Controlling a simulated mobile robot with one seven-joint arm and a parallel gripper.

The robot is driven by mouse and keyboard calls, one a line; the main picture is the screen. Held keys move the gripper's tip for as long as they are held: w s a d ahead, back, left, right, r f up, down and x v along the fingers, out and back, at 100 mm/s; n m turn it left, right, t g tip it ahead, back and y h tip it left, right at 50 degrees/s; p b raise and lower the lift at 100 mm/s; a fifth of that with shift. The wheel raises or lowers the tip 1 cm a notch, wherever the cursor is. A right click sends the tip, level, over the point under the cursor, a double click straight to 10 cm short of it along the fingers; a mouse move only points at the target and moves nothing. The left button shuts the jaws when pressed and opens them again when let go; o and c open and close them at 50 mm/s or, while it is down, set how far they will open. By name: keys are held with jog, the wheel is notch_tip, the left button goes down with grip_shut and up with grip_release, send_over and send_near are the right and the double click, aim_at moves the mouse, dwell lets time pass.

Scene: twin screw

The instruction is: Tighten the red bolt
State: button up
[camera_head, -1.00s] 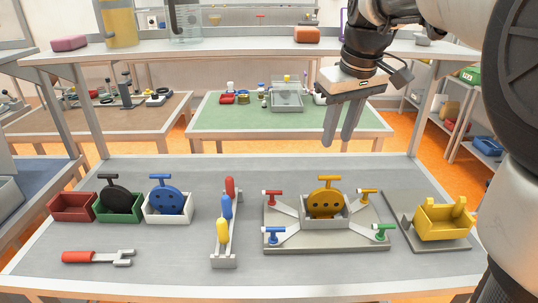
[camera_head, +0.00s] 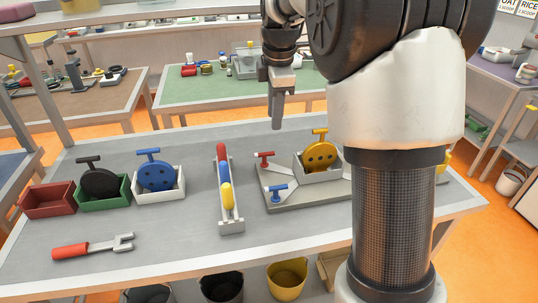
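The red bolt (camera_head: 265,158) has a small T-shaped head and stands at the back left corner of the grey fixture plate (camera_head: 300,202). A blue bolt (camera_head: 276,191) stands at the plate's front left. A yellow disc (camera_head: 320,155) with a T-handle sits in a grey tray at the plate's middle. My gripper (camera_head: 277,125) hangs pointing down above and behind the red bolt, apart from it. It is seen edge-on, so its finger gap does not show; nothing is seen in it. My arm hides the plate's right part.
Red, green and white bins (camera_head: 160,190) stand at the left, the latter two holding black and blue discs. A red-handled wrench (camera_head: 92,247) lies in front. A narrow rack (camera_head: 231,217) holds red, blue and yellow handles. The front middle of the table is clear.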

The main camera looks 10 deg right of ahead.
aim_at(272, 152)
jog(key=w+f, duration=0.1)
jog(key=f, duration=0.4)
jog(key=w+f+b, duration=0.1)
jog(key=f, duration=0.4)
jog(key=w+f+b, duration=0.1)
jog(key=f, duration=0.4)
grip_shut()
